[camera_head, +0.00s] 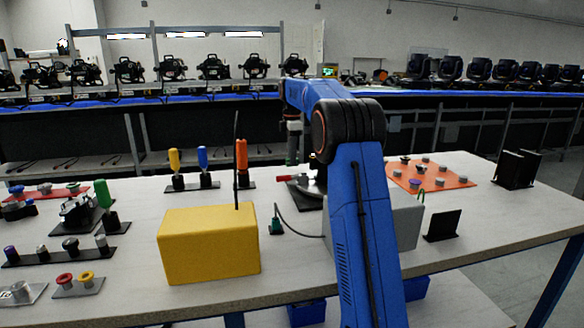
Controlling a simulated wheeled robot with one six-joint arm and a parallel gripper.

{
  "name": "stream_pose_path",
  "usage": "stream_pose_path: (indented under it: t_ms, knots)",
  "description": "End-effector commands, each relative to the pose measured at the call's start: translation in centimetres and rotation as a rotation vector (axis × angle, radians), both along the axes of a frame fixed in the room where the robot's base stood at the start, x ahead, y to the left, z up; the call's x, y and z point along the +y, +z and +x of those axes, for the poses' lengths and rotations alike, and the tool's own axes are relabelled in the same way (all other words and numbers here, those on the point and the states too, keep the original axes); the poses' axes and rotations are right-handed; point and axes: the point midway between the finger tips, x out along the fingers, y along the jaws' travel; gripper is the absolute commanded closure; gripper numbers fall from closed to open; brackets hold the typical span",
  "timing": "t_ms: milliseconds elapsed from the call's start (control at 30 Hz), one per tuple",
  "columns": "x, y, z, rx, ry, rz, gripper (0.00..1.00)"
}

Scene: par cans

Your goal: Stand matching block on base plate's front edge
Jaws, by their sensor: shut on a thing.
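My gripper (292,155) points down over the back middle of the table, left of my blue arm. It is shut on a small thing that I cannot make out. Just below it are a dark plate (308,203), partly hidden by my arm and a grey box, and a round metal piece (313,187) with a red-handled item (290,178) beside it. I cannot tell which plate is the task's base plate or which piece is the matching block.
A large yellow block (208,245) stands front centre, with a grey box (405,222) behind my arm. An orange board (430,175) with several knobs lies right. Black upright plates (515,169) stand far right. Coloured handles (202,160) stand at back left. The front right tabletop (510,222) is clear.

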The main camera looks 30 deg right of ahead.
Motion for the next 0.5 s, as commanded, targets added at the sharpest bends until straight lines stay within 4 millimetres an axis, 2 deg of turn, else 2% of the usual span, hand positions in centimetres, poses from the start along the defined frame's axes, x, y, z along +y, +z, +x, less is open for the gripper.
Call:
stream_pose_path:
  t_ms: [300,500]
  knots:
    - [0.0,-3.7,0.0,0.001,0.000,0.000,1.00]
    - [0.0,-3.9,0.0,0.000,-0.001,0.000,1.00]
